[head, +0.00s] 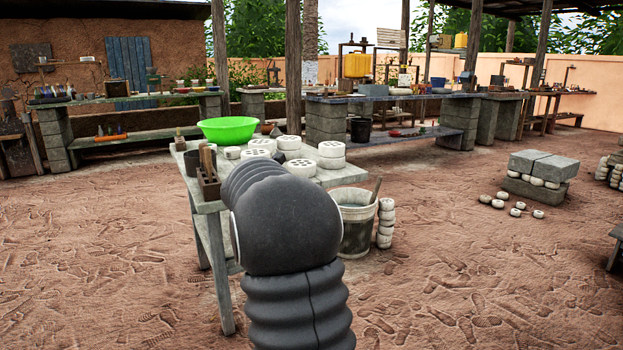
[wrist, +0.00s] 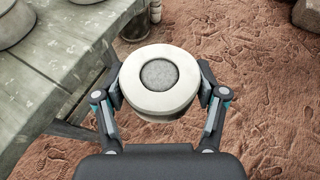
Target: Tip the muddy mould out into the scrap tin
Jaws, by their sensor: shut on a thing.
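My gripper (wrist: 161,94) is shut on a round white mould (wrist: 160,104), with one finger on each side of it. The mould has a wide pale rim and a round grey, rough-looking middle (wrist: 159,74). It is held face up and roughly level in the wrist view, past the table's edge with bare ground below. In the head view my own dark arm hides the gripper and the mould. I cannot pick out the scrap tin for certain in either view.
A worktable (head: 345,174) carries several white moulds (head: 331,154), a green basin (head: 228,130) and a wooden tool box (head: 208,180).

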